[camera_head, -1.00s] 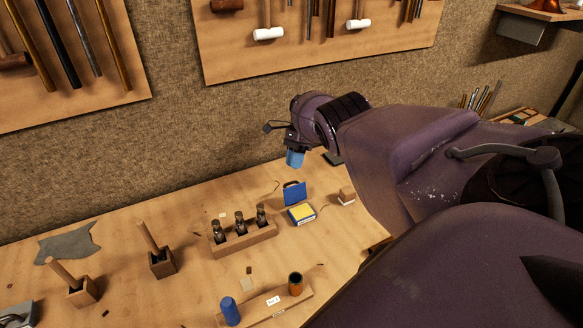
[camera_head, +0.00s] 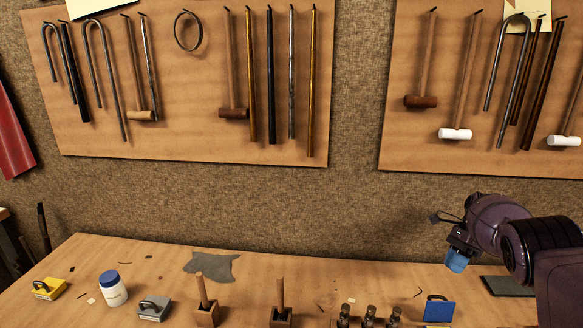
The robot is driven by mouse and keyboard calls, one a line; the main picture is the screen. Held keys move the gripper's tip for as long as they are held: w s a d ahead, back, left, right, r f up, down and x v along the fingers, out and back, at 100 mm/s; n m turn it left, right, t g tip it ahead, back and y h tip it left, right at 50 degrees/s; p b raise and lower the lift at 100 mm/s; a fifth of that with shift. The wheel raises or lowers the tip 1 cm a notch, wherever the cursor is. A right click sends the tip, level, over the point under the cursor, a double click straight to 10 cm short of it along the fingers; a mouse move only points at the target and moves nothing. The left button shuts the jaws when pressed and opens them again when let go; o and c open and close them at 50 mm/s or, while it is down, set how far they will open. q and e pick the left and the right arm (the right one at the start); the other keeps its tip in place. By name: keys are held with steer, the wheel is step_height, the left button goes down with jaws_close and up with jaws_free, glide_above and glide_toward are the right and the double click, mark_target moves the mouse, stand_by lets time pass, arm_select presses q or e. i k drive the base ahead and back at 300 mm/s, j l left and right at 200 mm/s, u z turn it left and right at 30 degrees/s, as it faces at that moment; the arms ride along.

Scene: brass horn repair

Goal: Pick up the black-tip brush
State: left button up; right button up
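Two wooden handles stand upright in small wooden blocks near the front of the bench. One is the left handle (camera_head: 200,288) and the other is the right handle (camera_head: 280,293), whose block looks darker inside. They look like brush handles, but their tips are hidden in the blocks, so I cannot tell which has a black tip. My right gripper (camera_head: 457,260) hangs above the bench at the right, well away from both handles. Its end is blue, and I cannot tell whether its fingers are apart. My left gripper is not in view.
A white jar with a blue lid (camera_head: 113,292), a grey block with a handle (camera_head: 153,309), a yellow block (camera_head: 48,289) and a grey cloth (camera_head: 212,262) lie left. Several dark bottles (camera_head: 369,316) and a blue panel (camera_head: 439,311) stand right. Tools hang on the wall boards.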

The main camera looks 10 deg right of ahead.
mark_target(279, 278)
steer(key=k, duration=1)
